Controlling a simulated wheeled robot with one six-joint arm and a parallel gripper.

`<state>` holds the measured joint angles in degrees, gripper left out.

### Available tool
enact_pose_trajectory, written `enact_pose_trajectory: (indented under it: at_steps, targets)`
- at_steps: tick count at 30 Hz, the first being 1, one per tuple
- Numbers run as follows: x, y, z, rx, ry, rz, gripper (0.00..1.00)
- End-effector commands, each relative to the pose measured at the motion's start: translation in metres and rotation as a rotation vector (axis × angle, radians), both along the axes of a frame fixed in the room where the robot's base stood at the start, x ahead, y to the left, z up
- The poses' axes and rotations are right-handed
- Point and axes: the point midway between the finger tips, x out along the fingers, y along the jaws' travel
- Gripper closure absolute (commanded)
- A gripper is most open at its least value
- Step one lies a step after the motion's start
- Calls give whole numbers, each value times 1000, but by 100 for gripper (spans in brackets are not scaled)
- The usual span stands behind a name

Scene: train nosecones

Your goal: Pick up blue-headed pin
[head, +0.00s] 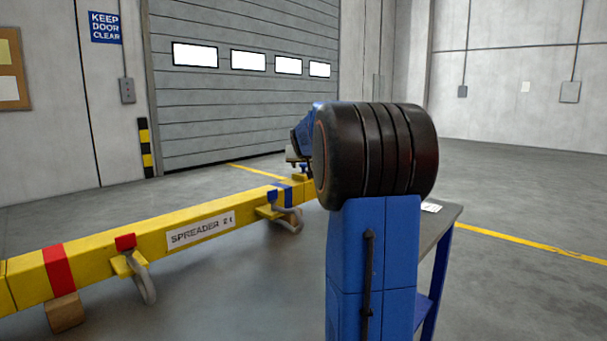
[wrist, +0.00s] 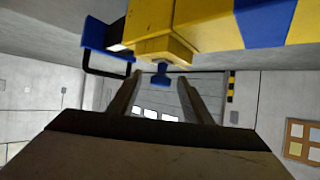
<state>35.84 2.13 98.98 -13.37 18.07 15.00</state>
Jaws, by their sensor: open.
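In the wrist view, which is upside down, the blue-headed pin (wrist: 160,76) stands out from a yellow block (wrist: 168,42) at the end of the yellow beam. My gripper (wrist: 158,84) is open, with one finger on each side of the pin's head in the picture. Whether the head lies fully between the fingertips is hard to tell, and I see no contact. In the head view, a small blue head (head: 304,166) shows on the beam's end, partly hidden by my arm. Another blue piece (head: 272,193) sits by a shackle.
The yellow spreader beam (head: 150,242) runs left, with a red piece (head: 126,241), grey shackles (head: 290,218) and a wooden block (head: 65,312). A grey-topped table (head: 447,213) stands right, partly behind my arm. Open floor lies in front of the shutter door (head: 240,100).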

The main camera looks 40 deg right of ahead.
Motion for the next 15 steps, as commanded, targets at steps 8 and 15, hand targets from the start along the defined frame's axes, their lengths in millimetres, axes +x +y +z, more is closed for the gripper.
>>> enact_pose_trajectory:
  at_steps: [8, 15]
  targets:
    - [8, -6, -6, 0, 0, 0, 55]
    - [8, -6, -5, 0, 0, 0, 98]
